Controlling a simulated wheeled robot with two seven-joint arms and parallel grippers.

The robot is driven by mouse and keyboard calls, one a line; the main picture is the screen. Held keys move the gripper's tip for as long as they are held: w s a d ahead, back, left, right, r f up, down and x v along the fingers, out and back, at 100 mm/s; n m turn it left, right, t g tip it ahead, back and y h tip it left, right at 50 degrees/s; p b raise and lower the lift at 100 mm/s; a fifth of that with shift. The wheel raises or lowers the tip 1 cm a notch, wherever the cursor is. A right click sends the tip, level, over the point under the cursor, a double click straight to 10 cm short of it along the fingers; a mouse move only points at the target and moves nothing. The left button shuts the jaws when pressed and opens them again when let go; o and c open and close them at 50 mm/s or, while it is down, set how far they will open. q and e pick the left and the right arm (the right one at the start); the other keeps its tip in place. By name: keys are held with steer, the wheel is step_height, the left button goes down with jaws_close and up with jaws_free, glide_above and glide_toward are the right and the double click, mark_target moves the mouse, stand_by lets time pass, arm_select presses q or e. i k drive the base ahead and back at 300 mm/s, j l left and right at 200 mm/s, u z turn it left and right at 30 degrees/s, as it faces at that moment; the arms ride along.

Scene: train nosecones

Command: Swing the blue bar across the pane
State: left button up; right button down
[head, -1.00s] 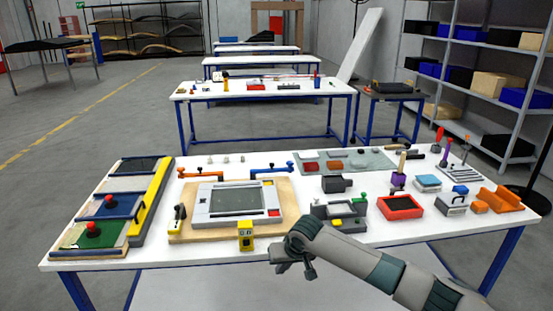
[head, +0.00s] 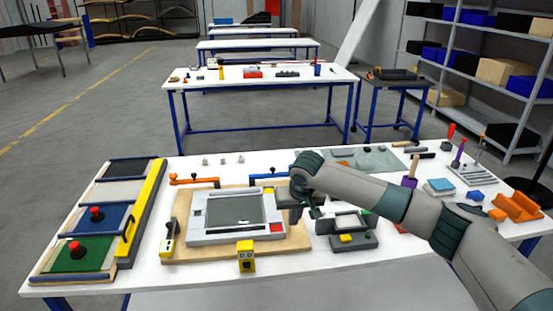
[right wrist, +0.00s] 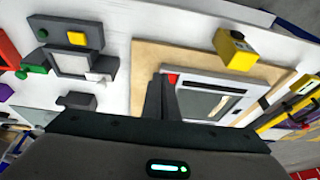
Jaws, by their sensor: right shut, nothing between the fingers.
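The blue bar (head: 268,176) lies behind the framed panel, extending left from near my right gripper. The pane (head: 234,208) is a dark grey panel in a light grey frame with a red corner block, on a wooden board (head: 180,250). An orange bar (head: 195,181) is behind the frame's left side. My right gripper (head: 286,207) is shut and empty, at the frame's right edge; its arm hides part of the bar's right end. In the right wrist view the pane (right wrist: 190,106) is beyond the shut fingers (right wrist: 161,98). The blue bar is not clear there. My left gripper is out of view.
A yellow block (head: 246,257) stands at the board's front edge. A grey device with a yellow button (head: 346,238) is right of the board. Colored panels with red knobs (head: 74,250) and a yellow rail (head: 143,215) fill the table's left. Several fixtures crowd the right.

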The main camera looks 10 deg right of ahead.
mark_target(279, 174)
steer(key=i, duration=1.35)
